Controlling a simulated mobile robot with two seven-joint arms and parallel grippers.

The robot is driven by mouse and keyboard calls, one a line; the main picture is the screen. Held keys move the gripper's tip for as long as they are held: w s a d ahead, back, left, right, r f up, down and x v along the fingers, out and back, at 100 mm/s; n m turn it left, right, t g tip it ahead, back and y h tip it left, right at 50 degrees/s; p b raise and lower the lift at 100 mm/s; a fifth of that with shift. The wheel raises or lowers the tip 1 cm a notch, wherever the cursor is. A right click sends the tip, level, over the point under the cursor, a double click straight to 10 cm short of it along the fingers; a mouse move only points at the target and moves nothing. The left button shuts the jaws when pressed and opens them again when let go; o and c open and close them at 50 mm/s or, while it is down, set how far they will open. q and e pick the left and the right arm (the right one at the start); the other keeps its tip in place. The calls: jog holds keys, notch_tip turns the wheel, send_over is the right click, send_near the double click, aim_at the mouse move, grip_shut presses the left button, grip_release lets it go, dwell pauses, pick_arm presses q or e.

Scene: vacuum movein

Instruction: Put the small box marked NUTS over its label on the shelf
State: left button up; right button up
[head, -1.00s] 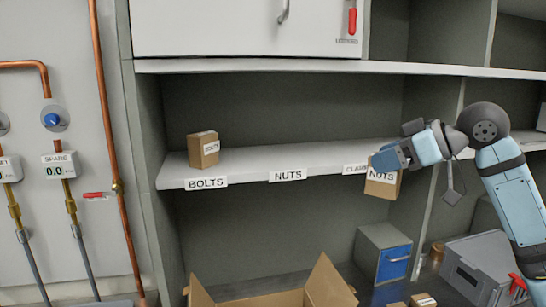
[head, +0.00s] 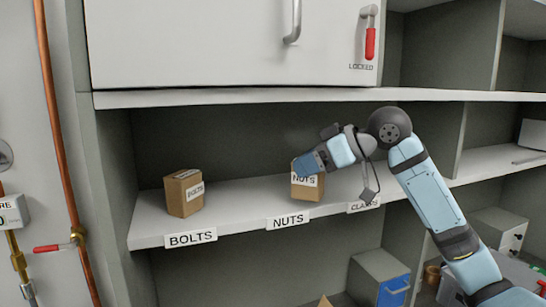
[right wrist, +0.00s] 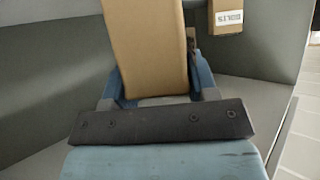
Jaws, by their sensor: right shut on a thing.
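The small cardboard NUTS box (head: 307,189) is at the shelf, slightly right of the NUTS label (head: 288,222) on the shelf's front edge. My right gripper (head: 305,168) is shut on this box from its upper part. In the right wrist view the held box (right wrist: 148,50) sits between the gripper's fingers (right wrist: 155,90). I cannot tell whether the box touches the shelf board. The BOLTS box (head: 184,193) stands on the shelf at the left, above the BOLTS label (head: 190,239); it also shows in the right wrist view (right wrist: 227,16). My left gripper is out of view.
The shelf (head: 240,205) is free between the two boxes. The CLAMPS label (head: 363,205) is to the right, partly covered by my wrist. A locked cabinet door (head: 230,40) hangs above. A blue-fronted drawer box (head: 380,278) stands below.

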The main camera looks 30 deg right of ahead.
jog(key=w, duration=0.1)
jog(key=w+a, duration=0.1)
jog(key=w, duration=0.1)
jog(key=shift+a, duration=0.3)
jog(key=shift+w+a+p, duration=0.3)
jog(key=shift+w+p, duration=0.1)
jog(key=shift+w+a+r+p, duration=0.1)
jog(key=shift+w+a+p, duration=0.15)
jog(key=shift+w+a, duration=0.25)
jog(key=shift+w+a+r+p, duration=0.1)
jog(key=shift+w+a+p, duration=0.15)
jog(key=shift+w, duration=0.45)
jog(key=shift+w+a+f, duration=0.15)
jog(key=shift+w+f, duration=0.1)
jog(key=shift+f, duration=0.25)
jog(key=shift+w+a+f, duration=0.15)
jog(key=shift+w+f, duration=0.05)
jog(key=shift+f, duration=0.25)
jog(key=shift+d+f, duration=0.1)
jog(key=shift+s+d, duration=0.15)
jog(key=shift+s, duration=0.1)
jog(key=o, duration=0.7)
jog(key=shift+w+f, duration=0.1)
jog(key=o, duration=0.4)
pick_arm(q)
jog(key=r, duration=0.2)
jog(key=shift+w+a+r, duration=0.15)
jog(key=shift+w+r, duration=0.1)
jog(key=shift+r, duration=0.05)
